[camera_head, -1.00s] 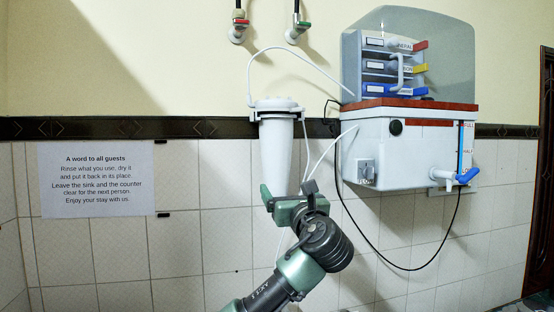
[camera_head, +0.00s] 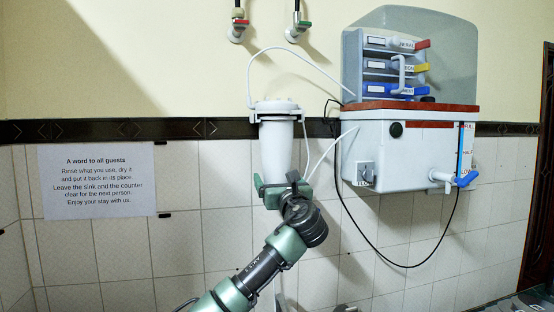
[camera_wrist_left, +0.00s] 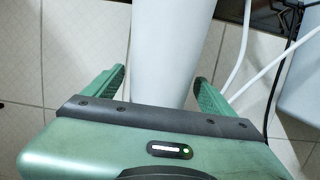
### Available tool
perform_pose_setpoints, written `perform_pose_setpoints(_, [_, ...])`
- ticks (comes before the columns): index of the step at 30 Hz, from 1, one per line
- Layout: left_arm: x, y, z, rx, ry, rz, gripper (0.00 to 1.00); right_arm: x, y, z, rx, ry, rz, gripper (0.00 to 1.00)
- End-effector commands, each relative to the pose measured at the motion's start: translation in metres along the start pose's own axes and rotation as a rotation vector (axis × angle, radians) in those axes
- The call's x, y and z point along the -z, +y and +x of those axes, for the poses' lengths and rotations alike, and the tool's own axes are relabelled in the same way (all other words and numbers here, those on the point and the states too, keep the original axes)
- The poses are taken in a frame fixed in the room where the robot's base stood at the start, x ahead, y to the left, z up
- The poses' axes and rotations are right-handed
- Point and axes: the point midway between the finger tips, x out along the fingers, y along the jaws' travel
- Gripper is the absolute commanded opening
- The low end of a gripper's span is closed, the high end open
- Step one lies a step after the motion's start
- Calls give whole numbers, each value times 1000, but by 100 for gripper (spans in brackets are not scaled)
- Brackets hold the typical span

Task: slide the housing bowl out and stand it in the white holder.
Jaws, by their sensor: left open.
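The white housing bowl (camera_head: 276,150) hangs upright below its white cap (camera_head: 276,105) on the wall. My left gripper (camera_head: 276,184) is at the lower part of the bowl, with its green fingers on either side. In the left wrist view the bowl (camera_wrist_left: 172,50) stands between the open fingers of my left gripper (camera_wrist_left: 160,88), with a gap visible at the right finger. The bowl's bottom end is hidden behind the gripper. The white holder cannot be made out. My right gripper is not in view.
A purifier tank (camera_head: 410,150) with a blue tap (camera_head: 466,178) hangs to the right. A white tube (camera_head: 322,160) and black cable (camera_head: 345,208) run close beside the bowl. Two valves are above. A paper notice (camera_head: 97,180) is at left.

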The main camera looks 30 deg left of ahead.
Motion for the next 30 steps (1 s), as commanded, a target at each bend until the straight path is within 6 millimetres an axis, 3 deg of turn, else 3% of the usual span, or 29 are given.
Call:
perform_pose_setpoints(2, [0, 0, 0, 0, 0, 0, 83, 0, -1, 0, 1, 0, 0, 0])
perform_pose_setpoints(9, [0, 0, 0, 0, 0, 0, 16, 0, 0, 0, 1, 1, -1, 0])
perform_pose_setpoints(11, [0, 0, 0, 0, 0, 0, 1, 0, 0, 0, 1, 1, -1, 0])
perform_pose_setpoints(30, [-6, 1, 0, 0, -5, -2, 1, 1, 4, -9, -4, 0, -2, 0])
